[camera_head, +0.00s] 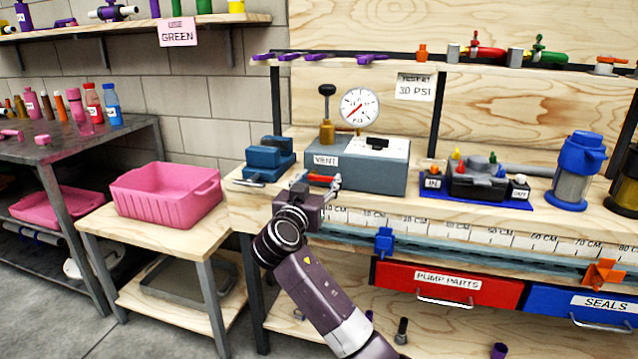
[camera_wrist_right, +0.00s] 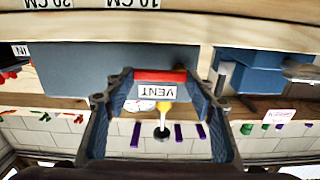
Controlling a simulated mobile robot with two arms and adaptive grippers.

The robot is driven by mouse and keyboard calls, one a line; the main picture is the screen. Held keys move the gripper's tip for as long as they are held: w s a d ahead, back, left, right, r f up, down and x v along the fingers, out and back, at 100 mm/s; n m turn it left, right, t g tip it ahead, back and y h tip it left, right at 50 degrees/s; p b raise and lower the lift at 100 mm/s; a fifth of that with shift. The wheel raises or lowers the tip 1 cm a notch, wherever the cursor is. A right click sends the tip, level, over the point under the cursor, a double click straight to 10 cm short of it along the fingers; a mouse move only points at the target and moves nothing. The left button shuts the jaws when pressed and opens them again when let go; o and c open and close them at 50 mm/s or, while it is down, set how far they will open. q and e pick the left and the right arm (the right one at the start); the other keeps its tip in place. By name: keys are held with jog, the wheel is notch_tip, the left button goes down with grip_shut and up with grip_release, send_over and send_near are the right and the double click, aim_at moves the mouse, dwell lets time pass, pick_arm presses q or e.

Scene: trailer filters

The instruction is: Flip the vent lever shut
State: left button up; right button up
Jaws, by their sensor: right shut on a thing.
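The vent lever (camera_head: 321,178) is a short red bar at the front of the grey-blue test box (camera_head: 385,172), just below its white VENT label (camera_head: 325,160). My right gripper (camera_head: 316,184) reaches up to it from below, with a finger at each end of the bar. In the right wrist view the picture is upside down; the red lever (camera_wrist_right: 160,75) spans between the fingers of the right gripper (camera_wrist_right: 160,84), which is shut on it. The VENT label (camera_wrist_right: 157,92) shows beside the bar. The lever's pivot is hidden. My left gripper is not in view.
A pressure gauge (camera_head: 360,107) and a black-handled pump (camera_head: 326,112) stand behind the box. Blue blocks (camera_head: 268,156) sit to its left, a blue tray (camera_head: 455,207) to its right. A pink bin (camera_head: 165,194) stands on a lower table. A blue clamp (camera_head: 384,241) sits on the front rail.

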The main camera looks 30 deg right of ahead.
jog(key=o, duration=1.2)
jog(key=shift+c, duration=0.2)
jog(key=v, duration=1.2)
